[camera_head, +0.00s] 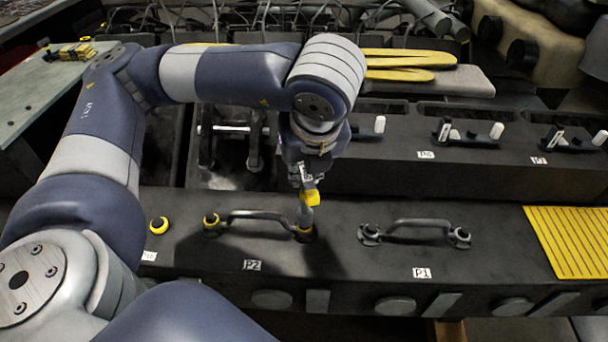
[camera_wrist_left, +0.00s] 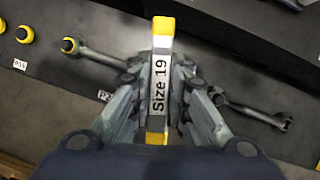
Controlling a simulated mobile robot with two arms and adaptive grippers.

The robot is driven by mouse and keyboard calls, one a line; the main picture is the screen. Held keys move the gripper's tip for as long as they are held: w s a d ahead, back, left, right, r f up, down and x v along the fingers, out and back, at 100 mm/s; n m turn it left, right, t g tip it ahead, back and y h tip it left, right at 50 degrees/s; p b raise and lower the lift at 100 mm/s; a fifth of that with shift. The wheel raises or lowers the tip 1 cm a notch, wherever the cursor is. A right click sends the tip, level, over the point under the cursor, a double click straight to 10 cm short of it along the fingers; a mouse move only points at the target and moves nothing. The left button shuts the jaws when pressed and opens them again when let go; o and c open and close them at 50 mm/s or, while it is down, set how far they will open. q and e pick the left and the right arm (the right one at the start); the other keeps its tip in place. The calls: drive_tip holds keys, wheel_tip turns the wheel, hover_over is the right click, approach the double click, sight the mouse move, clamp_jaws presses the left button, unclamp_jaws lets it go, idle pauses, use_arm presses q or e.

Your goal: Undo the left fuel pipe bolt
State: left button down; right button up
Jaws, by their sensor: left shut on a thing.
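My left gripper (camera_head: 305,176) is shut on a tool with yellow bands marked "Size 19" (camera_wrist_left: 160,85); the tool (camera_head: 307,194) points down onto the pipe's right end. The fuel pipe at P2 (camera_head: 256,214) is a grey arched pipe on the dark engine block. A yellow-ringed bolt (camera_head: 211,220) sits at its left end and another yellow bolt (camera_head: 304,232) shows at its right end, under the tool. Whether the tool is seated on it I cannot tell. In the left wrist view the left-end bolt (camera_wrist_left: 69,45) is clear of the gripper. My right gripper is out of view.
A second pipe at P1 (camera_head: 415,225) has grey ends without yellow rings. Another yellow ring (camera_head: 159,225) stands left of P2. A yellow ribbed mat (camera_head: 568,242) lies at the right. Yellow-handled tools (camera_head: 405,67) lie behind the arm. A raised dark ledge (camera_head: 440,170) runs behind the pipes.

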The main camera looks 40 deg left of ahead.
use_arm(q)
drive_tip(key=shift+f+m+t+h+b, duration=0.1)
drive_tip(key=shift+m+t+h+b, duration=0.35)
drive_tip(key=shift+m+b, duration=1)
drive_tip(key=shift+m+t+h+b, duration=0.25)
drive_tip(key=shift+m+h+b, duration=0.3)
drive_tip(key=shift+m+b, duration=0.85)
drive_tip(key=shift+m+h+b, duration=0.7)
drive_tip(key=shift+m+b, duration=0.55)
drive_tip(key=shift+m, duration=0.4)
drive_tip(key=shift+m+h+b, duration=0.8)
drive_tip(key=shift+m+b, duration=0.35)
drive_tip(key=shift+m, duration=0.75)
drive_tip(key=shift+d+m+g+h+b, duration=0.1)
drive_tip(key=shift+m+g+h+b, duration=0.4)
drive_tip(key=shift+m, duration=1.2)
drive_tip(key=m+h, duration=0.1)
drive_tip(key=m, duration=0.2)
drive_tip(key=shift+b, duration=0.4)
drive_tip(key=m+g+h, duration=0.1)
drive_tip(key=m, duration=0.2)
drive_tip(key=shift+d+m+g, duration=0.1)
drive_tip(key=shift+m+g, duration=0.3)
drive_tip(key=m+g, duration=0.1)
drive_tip(key=m, duration=0.3)
drive_tip(key=shift+g+p, duration=0.3)
drive_tip(key=shift+p, duration=0.1)
